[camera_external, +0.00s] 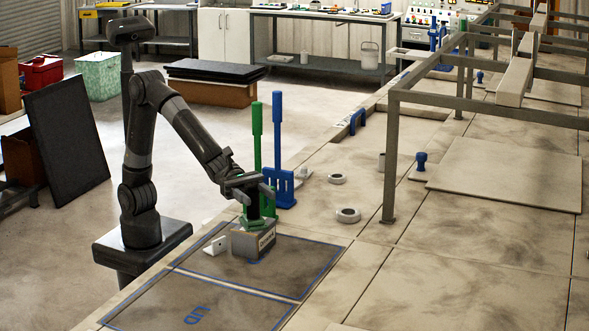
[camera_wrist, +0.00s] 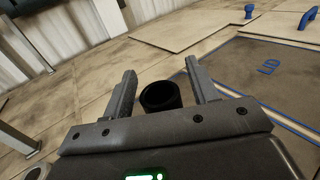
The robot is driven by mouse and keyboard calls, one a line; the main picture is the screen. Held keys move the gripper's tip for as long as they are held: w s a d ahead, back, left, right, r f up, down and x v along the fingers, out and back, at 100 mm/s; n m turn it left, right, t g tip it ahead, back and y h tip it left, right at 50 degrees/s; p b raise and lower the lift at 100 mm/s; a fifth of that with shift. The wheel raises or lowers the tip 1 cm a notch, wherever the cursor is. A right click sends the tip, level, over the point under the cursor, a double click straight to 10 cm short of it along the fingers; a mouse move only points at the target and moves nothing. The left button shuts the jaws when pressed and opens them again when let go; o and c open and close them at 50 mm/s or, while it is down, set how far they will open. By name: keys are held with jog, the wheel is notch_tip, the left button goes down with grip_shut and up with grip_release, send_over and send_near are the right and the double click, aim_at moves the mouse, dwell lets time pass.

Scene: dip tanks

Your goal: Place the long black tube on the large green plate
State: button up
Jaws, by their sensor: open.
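The black tube (camera_external: 267,206) stands upright just below my gripper (camera_external: 256,188) in the external view. In the wrist view its round, hollow top end (camera_wrist: 160,97) shows between the two fingers of my gripper (camera_wrist: 160,80), with a gap on each side. My gripper is open. A green piece (camera_external: 256,223) lies under the tube, on top of a grey labelled block (camera_external: 254,241); I cannot tell whether it is the large green plate. A tall green paddle-like piece (camera_external: 257,125) stands just behind my gripper. The tube's lower end is mostly hidden.
A tall blue slotted paddle (camera_external: 279,185) stands right beside the green one. A small white bracket (camera_external: 215,245) is left of the block. Grey rings (camera_external: 348,215) lie to the right. A blue-outlined lid area (camera_external: 200,303) in front is clear. A metal frame (camera_external: 391,160) rises at right.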

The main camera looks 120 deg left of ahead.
jog(key=s+a+f+m+g, duration=0.1)
jog(key=s+a+m+g, duration=0.2)
jog(key=s+m, duration=0.45)
jog(key=s+a+f+m+g, duration=0.25)
jog(key=s+m, duration=0.25)
jog(key=s, duration=0.6)
jog(key=s+a+f+m+g, duration=0.1)
jog(key=s+a+m+g, duration=0.2)
jog(key=s+m, duration=0.5)
jog(key=s+a+f+m+y, duration=0.3)
jog(key=s+a+m+y, duration=0.1)
jog(key=a, duration=0.4)
jog(key=s+a+f+m+y, duration=0.3)
jog(key=s+a+y, duration=0.3)
jog(key=a, duration=0.3)
jog(key=shift+s+a+m+g, duration=0.25)
jog(key=shift+s+m+g, duration=0.25)
jog(key=shift+m, duration=0.35)
